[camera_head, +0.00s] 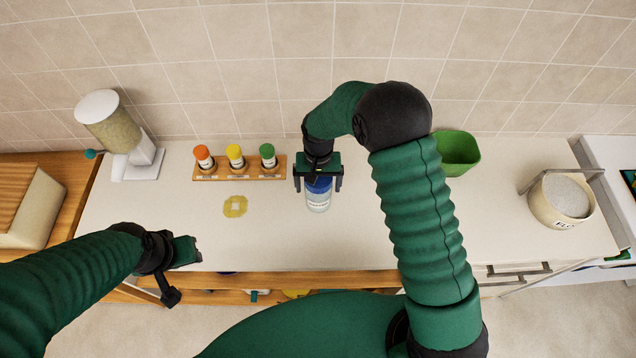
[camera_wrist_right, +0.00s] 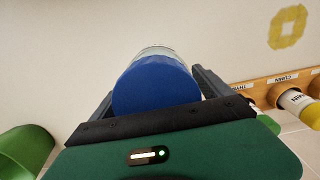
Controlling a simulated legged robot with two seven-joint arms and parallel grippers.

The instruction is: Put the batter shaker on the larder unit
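The batter shaker (camera_head: 318,196), a clear bottle with a blue lid, stands on the white counter. My right gripper (camera_head: 318,184) reaches down over it, with one finger on each side of the bottle. Small gaps show between the fingers and the bottle, so the gripper looks open around it. In the right wrist view, the blue lid (camera_wrist_right: 155,85) sits between the two fingers and hides most of the bottle. My left gripper (camera_head: 184,268) is at the counter's front left, away from the shaker; its finger opening is unclear. I cannot tell which surface is the larder unit.
A wooden rack (camera_head: 240,172) with three capped spice jars stands left of the shaker. A yellow ring mark (camera_head: 235,206) lies on the counter (camera_head: 270,240). A green bowl (camera_head: 458,153), flour pot (camera_head: 562,200), grain dispenser (camera_head: 120,138) and bread box (camera_head: 30,208) stand around.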

